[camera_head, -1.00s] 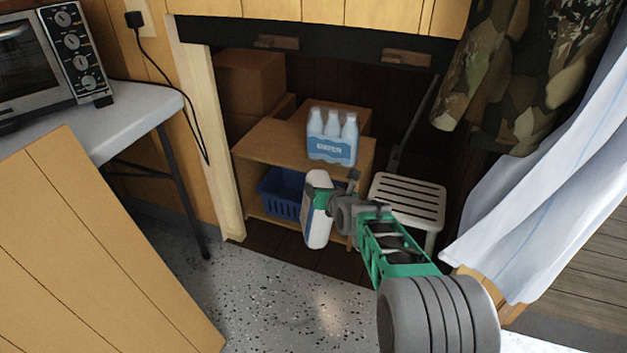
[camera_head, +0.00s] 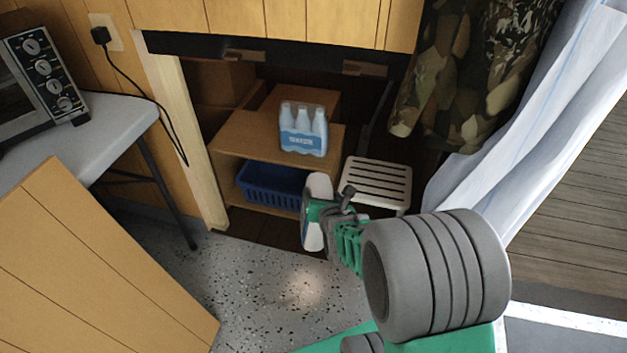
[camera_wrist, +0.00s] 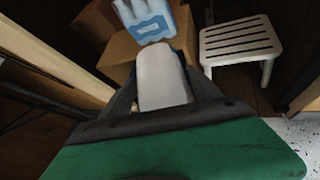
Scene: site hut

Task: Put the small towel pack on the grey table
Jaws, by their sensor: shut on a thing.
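The small towel pack (camera_head: 314,236), white with a blue part, is held in my gripper (camera_head: 318,208) in front of the low shelf. In the wrist view the pack (camera_wrist: 161,76) shows as a white rounded block between the two dark fingers of my gripper (camera_wrist: 163,92). My gripper is shut on it, and the pack is clear of the floor. The grey table (camera_head: 120,117) stands at the left with a toaster oven on it, well apart from my gripper. Its left part is cut off by the picture edge.
A water bottle pack (camera_head: 302,130) stands on the wooden shelf (camera_head: 240,140), with a blue basket (camera_head: 270,185) below. A white slatted stool (camera_head: 378,180) is right of it. The toaster oven (camera_head: 45,80) takes up table room. A wooden panel (camera_head: 90,270) stands front left.

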